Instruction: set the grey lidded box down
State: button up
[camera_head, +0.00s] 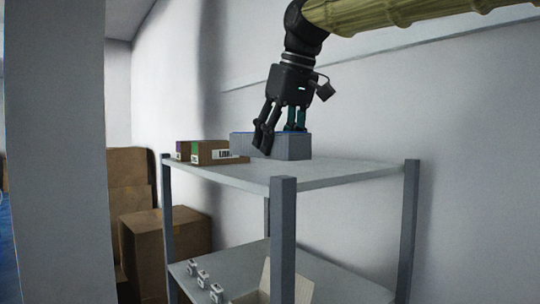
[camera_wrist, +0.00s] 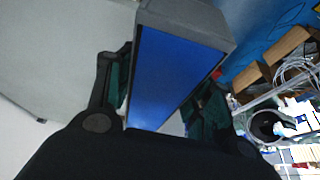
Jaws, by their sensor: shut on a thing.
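The grey lidded box (camera_head: 285,147) is at the top shelf of the grey rack (camera_head: 330,173) in the head view, beside a brown carton. Its underside looks level with the shelf, but I cannot tell whether it touches. My gripper (camera_head: 278,135) comes down from above and is shut on the box, fingers on either side of it. In the wrist view the box shows a blue top face (camera_wrist: 172,75) and a grey end between the fingers of my gripper (camera_wrist: 165,95). The box's far side is hidden.
A brown carton (camera_head: 207,152) lies on the top shelf left of the box. The shelf's right part is bare. Small white items (camera_head: 204,279) and an open carton stand on the lower shelf. Brown boxes (camera_head: 150,240) are stacked left of the rack; a wall stands behind.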

jog(key=w+p, duration=0.1)
jog(key=w, duration=0.3)
jog(key=w+f+p, duration=0.1)
jog(key=w+p, duration=0.1)
jog(key=w, duration=0.2)
jog(key=w+a+p, duration=0.1)
jog(key=w+p, duration=0.1)
jog(key=w, duration=0.2)
jog(key=shift+w+f, duration=0.15)
jog(key=shift+w, duration=0.1)
jog(key=shift+s+f+p, duration=0.15)
jog(key=shift+f+p, duration=0.35)
jog(key=shift+p, duration=0.3)
jog(key=shift+f+p, duration=0.55)
jog(key=shift+f, duration=0.7)
jog(key=shift+f, duration=0.15)
jog(key=o, duration=1.1)
